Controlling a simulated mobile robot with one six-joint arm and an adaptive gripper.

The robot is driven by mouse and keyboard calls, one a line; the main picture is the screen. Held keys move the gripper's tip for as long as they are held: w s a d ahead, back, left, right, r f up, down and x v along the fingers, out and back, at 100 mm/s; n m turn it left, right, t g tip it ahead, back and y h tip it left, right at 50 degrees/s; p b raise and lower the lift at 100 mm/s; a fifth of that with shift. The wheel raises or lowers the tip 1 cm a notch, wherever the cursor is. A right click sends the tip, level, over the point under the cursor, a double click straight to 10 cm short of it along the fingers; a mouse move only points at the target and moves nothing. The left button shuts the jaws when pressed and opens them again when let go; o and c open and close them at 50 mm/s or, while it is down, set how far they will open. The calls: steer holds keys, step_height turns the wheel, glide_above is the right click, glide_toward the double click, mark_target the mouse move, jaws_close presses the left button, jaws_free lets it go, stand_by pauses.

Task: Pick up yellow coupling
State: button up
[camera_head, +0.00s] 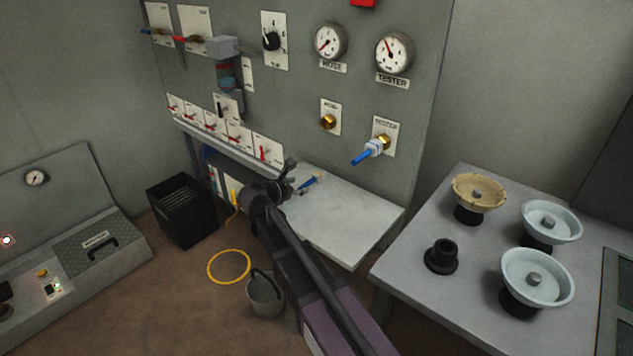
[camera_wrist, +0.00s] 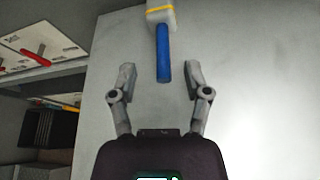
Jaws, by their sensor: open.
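The yellow coupling lies on the light shelf (camera_head: 350,215) below the panel. In the wrist view it has a white body with a yellow band (camera_wrist: 160,10) and a blue tail (camera_wrist: 163,55) pointing toward me. The body is partly cut off by the top edge. In the head view the coupling (camera_head: 314,180) is small, just right of my gripper (camera_head: 295,178). In the wrist view my gripper (camera_wrist: 160,72) is open, with the end of the blue tail showing between its fingertips. Neither finger appears to touch it. I cannot tell the height gap.
A blue-tailed coupling (camera_head: 372,149) sits in the TESTER port on the panel. Red-handled switches (camera_head: 238,137) line the panel's lower edge. A bucket (camera_head: 265,295), a yellow ring (camera_head: 229,251) and a black bin (camera_head: 182,210) are on the floor. A side table (camera_head: 400,270) holds handwheels.

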mark_target(308, 182)
steer(key=shift+w+d+f, duration=0.1)
steer(key=shift+w+d, duration=0.1)
steer(key=shift+w, duration=0.1)
steer(key=shift+b+x, duration=0.9)
steer(key=shift+x, duration=1.7)
steer(key=shift+s+d, duration=0.1)
steer(key=shift+d, duration=0.1)
jaws_close()
